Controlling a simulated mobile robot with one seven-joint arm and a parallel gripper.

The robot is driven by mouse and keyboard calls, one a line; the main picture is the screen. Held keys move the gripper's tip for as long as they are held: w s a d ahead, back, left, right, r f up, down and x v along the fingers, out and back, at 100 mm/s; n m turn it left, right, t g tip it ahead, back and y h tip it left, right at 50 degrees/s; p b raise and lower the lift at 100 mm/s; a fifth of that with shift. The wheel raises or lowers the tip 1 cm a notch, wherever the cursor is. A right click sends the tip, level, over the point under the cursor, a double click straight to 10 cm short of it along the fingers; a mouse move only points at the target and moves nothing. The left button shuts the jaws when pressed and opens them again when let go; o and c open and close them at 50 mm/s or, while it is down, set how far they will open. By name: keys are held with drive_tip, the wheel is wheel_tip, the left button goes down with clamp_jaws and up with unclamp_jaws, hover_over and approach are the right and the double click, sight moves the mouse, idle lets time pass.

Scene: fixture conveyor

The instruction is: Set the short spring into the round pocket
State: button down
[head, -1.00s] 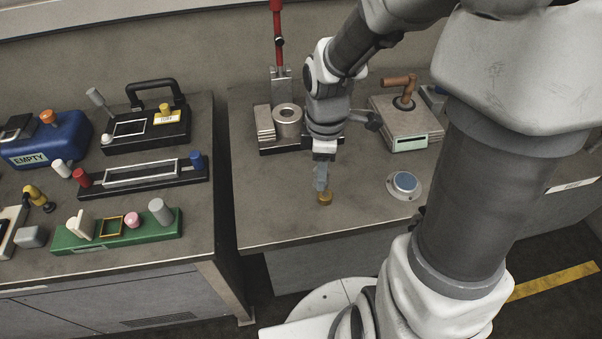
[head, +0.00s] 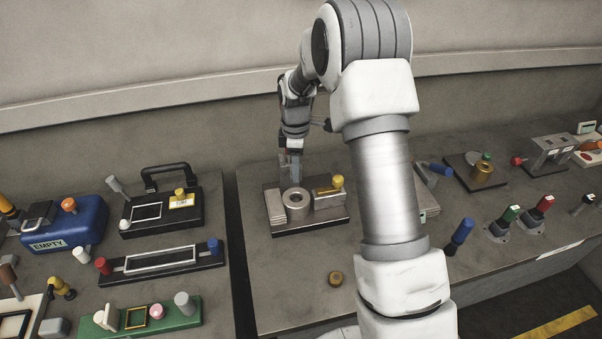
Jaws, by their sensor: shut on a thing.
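My gripper (head: 291,178) is at the back of the right-hand bench, just above and behind the grey metal ring (head: 297,203) on a dark fixture base. The ring has a round pocket in its top, and its opening shows. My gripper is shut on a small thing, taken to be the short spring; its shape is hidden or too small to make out. I cannot tell whether it is over the pocket or behind it. A small round brass piece (head: 336,278) sits on the bench nearer the front, apart from my gripper.
The fixture base (head: 310,224) also bears a grey block on the left and a block with a yellow knob (head: 338,181) on the right. A blue-handled lever (head: 460,236) stands farther right. The left bench holds a green fixture (head: 150,317) and a blue case (head: 65,226).

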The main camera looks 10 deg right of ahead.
drive_tip(key=shift+w, duration=0.25)
drive_tip(key=shift+f, duration=0.2)
drive_tip(key=shift+f+b, duration=2.6)
drive_tip(key=shift+f, duration=0.85)
drive_tip(key=shift+f, duration=0.25)
drive_tip(key=shift+f+b, duration=0.7)
drive_tip(key=shift+f, duration=0.05)
drive_tip(key=shift+r, duration=0.25)
drive_tip(key=shift+r+p, duration=0.55)
drive_tip(key=shift+r, duration=0.15)
